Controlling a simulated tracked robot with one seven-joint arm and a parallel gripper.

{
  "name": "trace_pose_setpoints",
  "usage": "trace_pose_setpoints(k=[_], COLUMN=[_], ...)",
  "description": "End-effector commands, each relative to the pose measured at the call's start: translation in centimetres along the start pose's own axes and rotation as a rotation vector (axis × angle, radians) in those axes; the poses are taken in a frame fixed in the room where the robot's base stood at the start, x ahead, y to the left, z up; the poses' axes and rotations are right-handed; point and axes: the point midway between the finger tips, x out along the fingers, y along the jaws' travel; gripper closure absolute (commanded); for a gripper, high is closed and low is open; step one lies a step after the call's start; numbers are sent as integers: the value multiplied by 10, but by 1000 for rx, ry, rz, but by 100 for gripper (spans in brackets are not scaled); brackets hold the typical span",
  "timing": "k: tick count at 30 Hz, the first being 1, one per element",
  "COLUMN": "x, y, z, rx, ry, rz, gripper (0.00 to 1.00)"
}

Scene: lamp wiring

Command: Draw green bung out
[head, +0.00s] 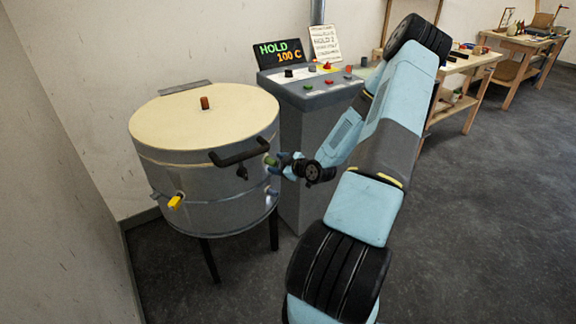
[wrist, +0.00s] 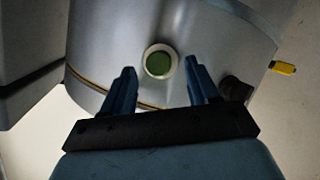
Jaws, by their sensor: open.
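The green bung (wrist: 158,63) sits in a pale round port on the side of the metal drum, seen end-on in the wrist view. In the head view the green bung (head: 270,161) shows at the drum's right side, just left of my gripper (head: 287,165). In the wrist view my gripper (wrist: 162,85) is open, with one blue finger on each side of the bung's line. The fingers do not appear to touch the bung; the exact gap in depth I cannot tell. The drum (head: 215,170) has a cream lid and stands on dark legs.
A yellow part (head: 175,202) sticks out of the drum's front, and a black handle (head: 240,153) juts from its upper side. A grey control pedestal (head: 305,150) stands close behind my gripper. Wooden benches (head: 465,70) stand at the back right. Dark floor is open at right.

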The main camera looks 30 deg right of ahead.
Motion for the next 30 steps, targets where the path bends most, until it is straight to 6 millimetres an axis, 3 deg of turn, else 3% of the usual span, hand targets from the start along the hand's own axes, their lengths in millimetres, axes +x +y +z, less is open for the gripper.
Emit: trace_pose_setpoints(k=[7, 18, 30], x=[22, 26, 26], y=[0, 0, 0], z=[0, 0, 0], rx=[0, 0, 0], ry=[0, -1, -1], rz=[-1, 0, 0], gripper=[40, 40, 78])
